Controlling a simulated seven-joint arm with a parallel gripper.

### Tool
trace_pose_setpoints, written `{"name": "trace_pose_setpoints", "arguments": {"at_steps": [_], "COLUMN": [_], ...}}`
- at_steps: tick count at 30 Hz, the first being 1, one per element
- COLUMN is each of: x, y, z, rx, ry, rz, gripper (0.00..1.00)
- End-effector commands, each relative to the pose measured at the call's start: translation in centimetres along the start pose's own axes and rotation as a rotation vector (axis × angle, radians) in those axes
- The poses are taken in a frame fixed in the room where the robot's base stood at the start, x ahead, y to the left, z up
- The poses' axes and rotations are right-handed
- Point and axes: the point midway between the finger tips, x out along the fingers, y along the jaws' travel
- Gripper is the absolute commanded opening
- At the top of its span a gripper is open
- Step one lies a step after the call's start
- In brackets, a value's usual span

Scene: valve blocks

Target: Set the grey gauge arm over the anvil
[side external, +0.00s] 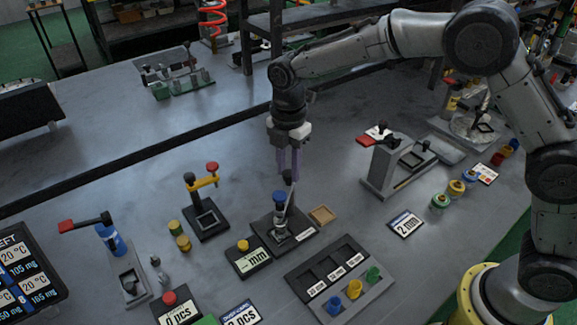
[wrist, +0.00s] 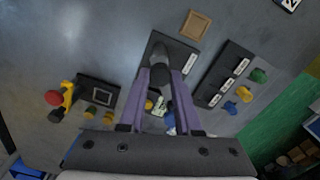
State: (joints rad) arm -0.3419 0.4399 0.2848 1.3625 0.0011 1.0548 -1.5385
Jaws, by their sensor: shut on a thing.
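The gauge stand has a black base (side external: 262,222), a dark post with a blue collar (side external: 280,196) and a slim grey gauge arm (side external: 287,205) that rises steeply beside the post to a black knob. My gripper (side external: 288,174) points down over the stand, its purple fingers shut on the black knob. In the wrist view, the knob (wrist: 160,76) sits between the two fingers (wrist: 162,82). The anvil is hard to make out. A small pale green part (side external: 280,234) shows at the foot of the post, partly covered by the stand.
A readout (side external: 252,260) showing "-- mm" with a yellow button lies left of the stand. A sorting tray (side external: 340,275) with coloured pegs stands at right front, and a tan square pad (side external: 322,215) lies close by. A yellow-armed fixture (side external: 205,215) stands left.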

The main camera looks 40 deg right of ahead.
Motion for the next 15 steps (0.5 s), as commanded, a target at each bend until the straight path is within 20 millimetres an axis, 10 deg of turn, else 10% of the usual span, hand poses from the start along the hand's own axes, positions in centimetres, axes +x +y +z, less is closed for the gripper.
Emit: {"name": "trace_pose_setpoints", "arguments": {"at_steps": [2,3,8,15], "x": [-0.18,-0.18,-0.13,-0.05], "y": [0.06,0.06,0.04,0.02], "z": [-0.05,-0.05,-0.04,-0.01], "rx": [-0.005,-0.005,-0.004,-0.002], "ry": [-0.001,-0.001,-0.001,-0.001], "rz": [0.003,0.004,0.003,0.001], "gripper": [0.0,0.34,0.62,0.62]}}
